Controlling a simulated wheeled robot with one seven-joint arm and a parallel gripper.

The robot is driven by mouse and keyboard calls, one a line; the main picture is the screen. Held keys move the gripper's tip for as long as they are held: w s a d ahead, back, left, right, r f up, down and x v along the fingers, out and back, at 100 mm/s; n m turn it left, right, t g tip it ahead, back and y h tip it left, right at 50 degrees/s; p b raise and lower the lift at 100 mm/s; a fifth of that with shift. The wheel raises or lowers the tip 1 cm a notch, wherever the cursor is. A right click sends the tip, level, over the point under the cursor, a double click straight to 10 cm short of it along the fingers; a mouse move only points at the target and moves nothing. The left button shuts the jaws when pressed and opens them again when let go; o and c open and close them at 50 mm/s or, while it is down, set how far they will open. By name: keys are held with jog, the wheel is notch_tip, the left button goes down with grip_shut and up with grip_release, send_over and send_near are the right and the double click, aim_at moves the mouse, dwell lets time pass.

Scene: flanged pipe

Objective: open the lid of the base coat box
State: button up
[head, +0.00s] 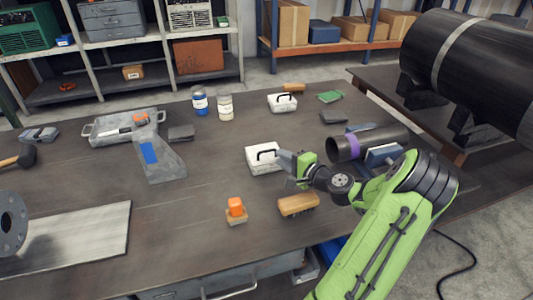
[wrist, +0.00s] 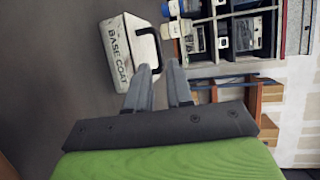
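The base coat box (wrist: 120,55) is white, with "BASE COAT" printed on its side in the wrist view. A black handle (wrist: 152,42) sticks out from its lid side. In the head view, the white box (head: 260,160) nearest my gripper appears to be this one, upright on the table with its lid down. My gripper (wrist: 158,66) is open and empty, with a gap between its two grey fingers. In the head view my gripper (head: 284,158) is just right of the box; contact cannot be told.
A wooden brush (head: 298,204) and an orange-topped item (head: 236,210) lie nearer. A dark pipe (head: 365,143) lies to the right.

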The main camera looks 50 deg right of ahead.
aim_at(269, 151)
jog(key=w, duration=0.2)
jog(key=w+f, duration=0.1)
jog(key=w, duration=0.4)
jog(key=shift+w+d+f+b, duration=0.15)
jog(key=shift+d+f+b, duration=0.05)
jog(key=shift+d+b, duration=0.2)
grip_shut()
